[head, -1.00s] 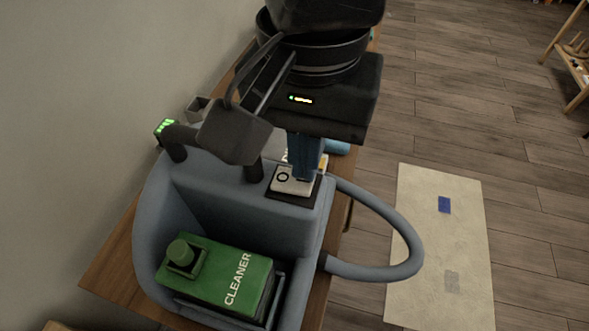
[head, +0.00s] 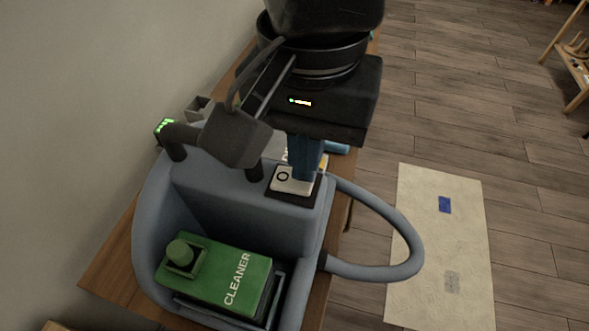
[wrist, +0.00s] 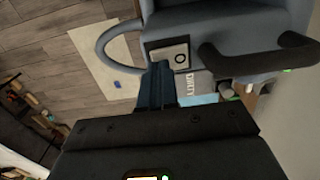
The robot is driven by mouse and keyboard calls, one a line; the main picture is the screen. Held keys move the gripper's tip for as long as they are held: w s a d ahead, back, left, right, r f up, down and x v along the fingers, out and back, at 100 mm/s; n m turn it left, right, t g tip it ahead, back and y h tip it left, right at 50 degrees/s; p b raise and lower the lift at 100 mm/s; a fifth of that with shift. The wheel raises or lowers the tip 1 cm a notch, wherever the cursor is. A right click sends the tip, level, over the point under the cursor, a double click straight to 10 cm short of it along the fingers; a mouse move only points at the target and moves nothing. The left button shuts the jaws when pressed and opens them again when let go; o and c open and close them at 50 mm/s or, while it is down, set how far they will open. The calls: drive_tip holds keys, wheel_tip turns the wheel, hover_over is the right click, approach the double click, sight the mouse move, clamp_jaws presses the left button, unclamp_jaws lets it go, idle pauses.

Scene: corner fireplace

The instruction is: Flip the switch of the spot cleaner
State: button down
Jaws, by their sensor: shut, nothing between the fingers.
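The spot cleaner (head: 225,202) is a grey-blue machine on a wooden table, with a green cleaner tank (head: 222,272) at its front and a hose looping off its right side. Its switch (head: 292,181) is a pale rocker plate with a ring mark, set in a dark square on top. It also shows in the wrist view (wrist: 168,57). My gripper (head: 304,178) is shut and empty, its blue fingers pointing down at the switch's right part in the head view. In the wrist view the fingertips (wrist: 160,66) lie at the switch's near edge. I cannot tell whether they touch it.
The spot cleaner's dark handle (head: 205,137) rises close to my gripper on the left. Behind the switch are a blue item (head: 337,147) and a lettered box, partly hidden. The hose (head: 405,235) overhangs the table's right edge. A pale mat (head: 440,270) lies on the floor.

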drive_tip(key=shift+f+b, duration=0.35)
drive_tip(key=shift+f, duration=0.35)
idle(0.3)
drive_tip(key=shift+r, duration=0.15)
wheel_tip(320, 180, up, 7)
drive_tip(key=p, duration=0.7)
drive_tip(key=shift+a, duration=0.1)
idle(0.5)
